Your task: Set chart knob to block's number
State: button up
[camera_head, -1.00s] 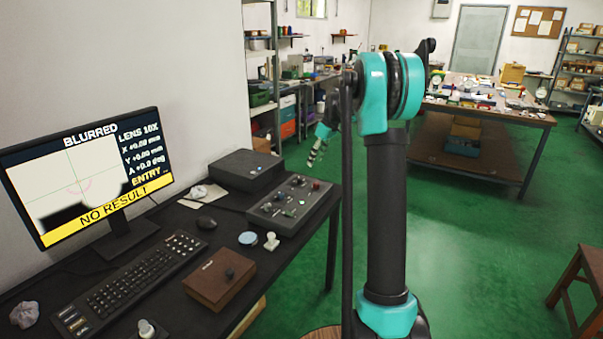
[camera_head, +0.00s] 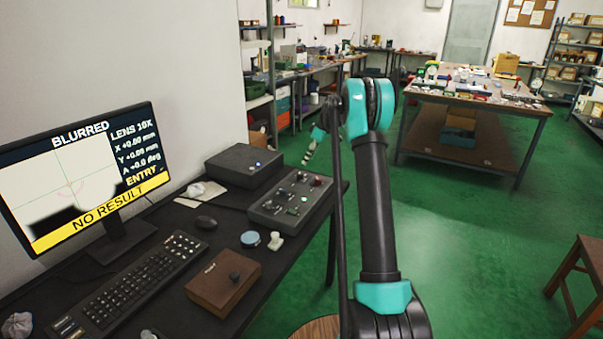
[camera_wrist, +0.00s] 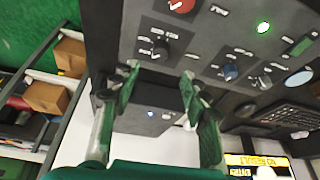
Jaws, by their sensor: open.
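A grey control box (camera_head: 296,192) with several knobs, switches and lamps stands on the dark bench. In the wrist view its panel (camera_wrist: 195,38) shows a black knob (camera_wrist: 160,49), a blue knob (camera_wrist: 231,72) and part of a red knob (camera_wrist: 181,5). The labels are too small to read, so I cannot tell which is the chart knob. My gripper (camera_wrist: 158,90) is open and empty, its fingers apart in front of the panel's edge. It also shows, small, beyond the box in the head view (camera_head: 309,150). I cannot make out a numbered block.
A monitor (camera_head: 82,175) reads BLURRED, LENS 10X and NO RESULT. A keyboard (camera_head: 137,285), mouse (camera_head: 206,222), brown box (camera_head: 220,290), pale blue disc (camera_head: 250,239) and dark box (camera_head: 243,165) share the bench. A cluttered table (camera_head: 475,95) stands beyond. Green floor between is clear.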

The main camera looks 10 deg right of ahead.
aim_at(300, 174)
jog(key=x, duration=0.9)
jog(key=shift+c, duration=0.2)
grip_shut()
